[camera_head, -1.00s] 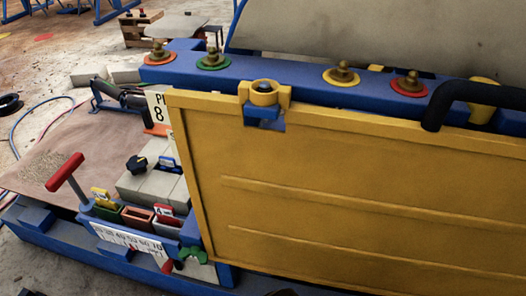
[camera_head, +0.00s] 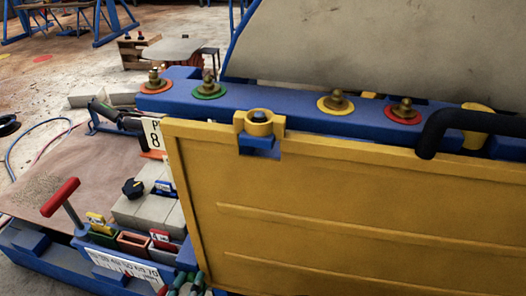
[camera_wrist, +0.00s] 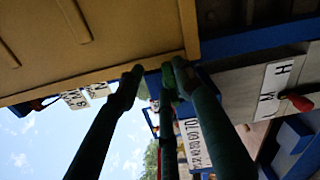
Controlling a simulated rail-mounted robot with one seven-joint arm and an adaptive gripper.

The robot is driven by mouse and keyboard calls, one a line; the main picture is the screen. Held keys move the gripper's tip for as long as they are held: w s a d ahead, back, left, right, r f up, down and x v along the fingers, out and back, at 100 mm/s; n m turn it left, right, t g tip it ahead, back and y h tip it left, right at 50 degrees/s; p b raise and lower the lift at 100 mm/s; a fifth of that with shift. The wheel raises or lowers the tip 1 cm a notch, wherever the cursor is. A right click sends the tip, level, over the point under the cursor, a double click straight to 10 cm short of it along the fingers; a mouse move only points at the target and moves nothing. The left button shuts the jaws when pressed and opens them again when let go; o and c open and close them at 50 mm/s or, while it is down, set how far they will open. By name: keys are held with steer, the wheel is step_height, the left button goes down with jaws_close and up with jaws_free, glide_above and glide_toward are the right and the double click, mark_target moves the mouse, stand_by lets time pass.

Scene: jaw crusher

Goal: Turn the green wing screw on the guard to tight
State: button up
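The yellow guard (camera_head: 330,215) is a large ribbed panel at the right in the head view. It fills the upper left of the wrist view (camera_wrist: 80,45). I cannot make out the green wing screw now; the guard's lower left corner, where it showed earlier, is crowded by my gripper's dark green fingers (camera_head: 186,284). In the wrist view my gripper (camera_wrist: 160,72) has three fingers with tips close to the guard's edge. A gap shows between the left fingertip and the other two, with no screw visible in it. Contact cannot be told.
A blue beam (camera_head: 280,97) with several colored ring-mounted bolts runs above the guard. A red T-handle (camera_head: 60,198), small colored bins (camera_head: 132,242) and a white scale plate (camera_head: 122,267) stand left of the guard. A black curved handle (camera_head: 432,135) is at the right.

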steer(key=shift+a+n, duration=0.1)
steer(key=shift+n, duration=0.3)
steer(key=s+a+f+m+b, duration=0.1)
steer(key=s+a+m+b, duration=0.3)
steer(key=s, duration=0.6)
steer(key=shift+m, duration=0.5)
steer(key=x, duration=0.3)
steer(key=b+x, duration=0.1)
steer(key=x, duration=0.3)
steer(key=d+b+x, duration=0.1)
steer(key=x, duration=0.2)
steer(key=shift+r, duration=0.1)
steer(key=c, duration=0.3)
jaws_close()
